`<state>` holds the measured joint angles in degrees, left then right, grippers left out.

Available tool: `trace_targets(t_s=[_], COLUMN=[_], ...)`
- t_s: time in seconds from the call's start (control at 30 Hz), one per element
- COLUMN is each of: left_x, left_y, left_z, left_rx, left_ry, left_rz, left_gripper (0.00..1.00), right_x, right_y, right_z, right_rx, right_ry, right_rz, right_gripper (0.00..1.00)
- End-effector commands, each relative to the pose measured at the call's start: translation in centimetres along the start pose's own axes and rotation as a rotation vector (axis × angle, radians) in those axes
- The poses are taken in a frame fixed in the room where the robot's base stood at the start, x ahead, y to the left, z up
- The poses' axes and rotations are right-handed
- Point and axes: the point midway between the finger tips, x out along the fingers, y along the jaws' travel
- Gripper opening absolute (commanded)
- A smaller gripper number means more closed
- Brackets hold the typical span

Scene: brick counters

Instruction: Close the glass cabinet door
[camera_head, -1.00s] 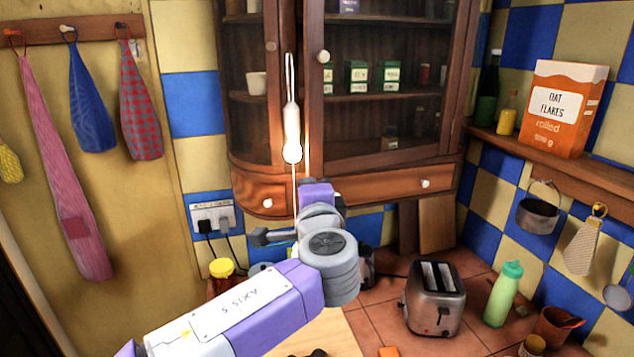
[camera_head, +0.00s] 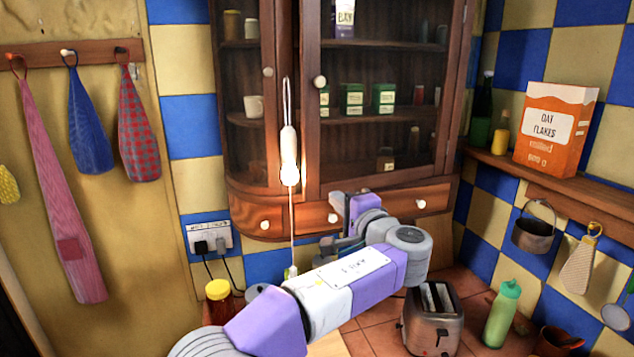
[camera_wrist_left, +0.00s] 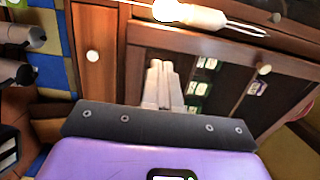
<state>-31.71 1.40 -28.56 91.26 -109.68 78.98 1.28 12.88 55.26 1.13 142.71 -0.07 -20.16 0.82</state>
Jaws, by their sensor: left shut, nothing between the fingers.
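The glass cabinet door (camera_head: 312,130) has a brown wooden frame, dark panes and a white knob (camera_head: 320,81) on its left side. It lies close to the cabinet front; I cannot tell how wide any gap is. In the left wrist view, the door's frame (camera_wrist_left: 134,75) and knob (camera_wrist_left: 264,70) appear turned sideways. My left gripper (camera_head: 336,204) is low in front of the door's lower left corner, by the drawers. Its fingers (camera_wrist_left: 162,85) are together and empty, overlapping the door in the wrist view. Contact cannot be told. My right gripper is out of view.
A lit hanging lamp (camera_head: 289,160) is left of the door. Drawers with white knobs (camera_head: 333,218) run below it. A toaster (camera_head: 433,318) and green bottle (camera_head: 501,313) stand on the counter. An oat box (camera_head: 555,128) is on the right shelf.

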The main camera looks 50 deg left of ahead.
Motion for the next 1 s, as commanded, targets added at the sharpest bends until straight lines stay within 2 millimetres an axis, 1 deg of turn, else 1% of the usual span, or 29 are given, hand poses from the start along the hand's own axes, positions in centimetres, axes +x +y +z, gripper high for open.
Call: trace_targets(t_s=[0.1, 0.3, 0.4, 0.5, 0.6, 0.7, 1.0], left_x=[2.6, 6.9, 8.7, 10.0, 10.8, 11.2, 11.3], left_y=[-0.1, -0.2, -0.2, -0.2, -0.1, 0.0, 0.0], left_z=[0.1, 0.0, 0.0, 0.0, 0.0, 0.0, 0.0], left_rx=[0.002, 0.003, 0.002, 0.003, 0.001, -0.001, -0.001], left_ry=[-0.005, -0.004, -0.004, -0.001, 0.000, 0.001, 0.002], left_rz=[-0.001, -0.001, 0.000, -0.001, 0.001, 0.001, 0.002], left_gripper=[0.00, 0.00, 0.00, 0.00, 0.00, 0.00, 0.00], right_x=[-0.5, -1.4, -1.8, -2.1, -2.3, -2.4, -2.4], right_y=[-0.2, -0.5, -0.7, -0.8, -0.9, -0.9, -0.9], right_z=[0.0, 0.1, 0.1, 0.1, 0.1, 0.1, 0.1], right_rx=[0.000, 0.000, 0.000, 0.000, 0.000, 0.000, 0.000], right_ry=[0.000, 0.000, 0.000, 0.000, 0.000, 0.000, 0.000], right_rz=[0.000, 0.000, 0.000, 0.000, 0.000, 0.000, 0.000], right_gripper=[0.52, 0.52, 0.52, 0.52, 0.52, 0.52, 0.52])
